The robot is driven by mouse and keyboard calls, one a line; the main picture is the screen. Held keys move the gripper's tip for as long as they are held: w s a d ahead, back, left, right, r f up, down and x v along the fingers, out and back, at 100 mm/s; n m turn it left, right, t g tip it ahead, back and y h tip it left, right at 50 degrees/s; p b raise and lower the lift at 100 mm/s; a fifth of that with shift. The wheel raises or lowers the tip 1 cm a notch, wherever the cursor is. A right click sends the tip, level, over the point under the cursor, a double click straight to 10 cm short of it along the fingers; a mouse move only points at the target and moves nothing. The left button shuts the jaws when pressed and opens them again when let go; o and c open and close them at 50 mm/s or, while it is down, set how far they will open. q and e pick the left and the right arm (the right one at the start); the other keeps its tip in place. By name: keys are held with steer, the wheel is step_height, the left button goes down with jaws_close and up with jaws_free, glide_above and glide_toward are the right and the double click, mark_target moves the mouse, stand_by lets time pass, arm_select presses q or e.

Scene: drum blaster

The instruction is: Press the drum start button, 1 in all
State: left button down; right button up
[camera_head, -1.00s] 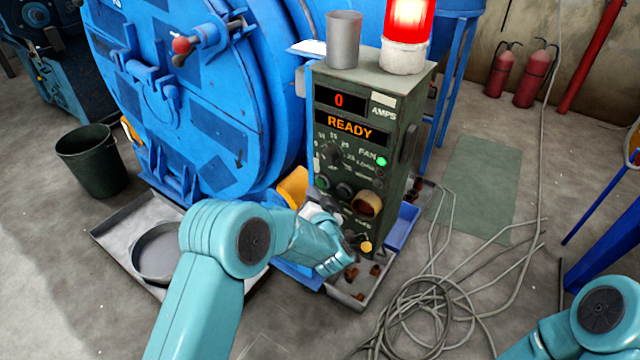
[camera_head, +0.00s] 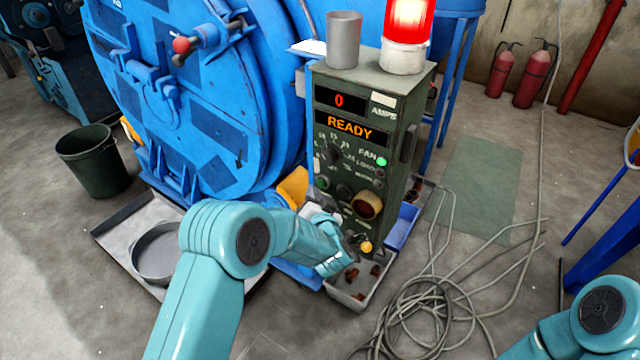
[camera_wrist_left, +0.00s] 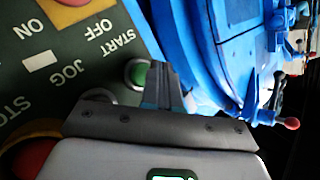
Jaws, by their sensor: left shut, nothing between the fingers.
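The green start button (camera_wrist_left: 137,74) sits in a metal ring on the dark green control panel (camera_wrist_left: 70,70), near the START label, in the left wrist view. My left gripper (camera_wrist_left: 165,85) is shut and empty, its fingertips right beside the button and partly overlapping it in the picture. I cannot tell whether they touch. In the head view, my left gripper (camera_head: 343,240) is at the lower front of the control box (camera_head: 400,120), where the arm hides part of the panel. The box's display reads READY (camera_head: 350,128). My right gripper is out of view.
A red button (camera_wrist_left: 30,160) lies near the STOP label. A yellow knob (camera_head: 365,246) is just right of my left gripper. The blue drum (camera_head: 190,120) stands left of the box. Cables (camera_head: 440,310) lie on the floor to the right.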

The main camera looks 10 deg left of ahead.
arm_select(q)
steer(key=shift+w, duration=0.15)
stand_by(0.6)
steer(key=shift+w+d, duration=0.15)
steer(key=shift+w, duration=0.1)
